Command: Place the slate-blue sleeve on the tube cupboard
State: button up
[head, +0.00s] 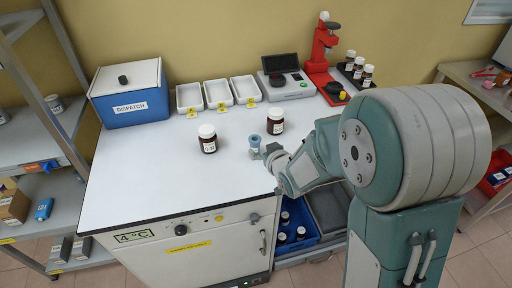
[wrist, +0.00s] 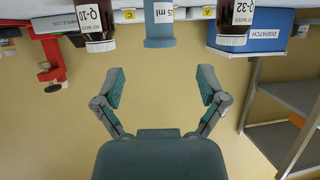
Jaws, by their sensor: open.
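The slate-blue sleeve (head: 255,141) stands on the white top of the 4 °C cabinet (head: 150,190), between two brown bottles. In the upside-down wrist view the sleeve (wrist: 159,30) carries a label reading "ml", its first digits partly unclear. My gripper (head: 268,151) is close to the sleeve in the head view. In the wrist view its two fingers (wrist: 162,88) are spread with nothing between them, and the sleeve is ahead, beyond the fingertips. No label in view names a tube cupboard; I cannot tell whether the 4 °C cabinet is it.
Brown bottle Q-32 (head: 207,139) stands left of the sleeve and bottle Q-10 (head: 275,122) close behind it. The blue dispatch box (head: 130,95), white trays (head: 217,93), scale (head: 285,80) and red press (head: 322,60) line the back. The front left top is clear.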

aim_at(257, 143)
jog(key=x, duration=0.6)
jog(key=shift+w+a+f, duration=0.15)
jog(key=shift+w+a, duration=0.05)
jog(key=shift+w, duration=0.15)
jog(key=shift+c, duration=0.4)
grip_shut()
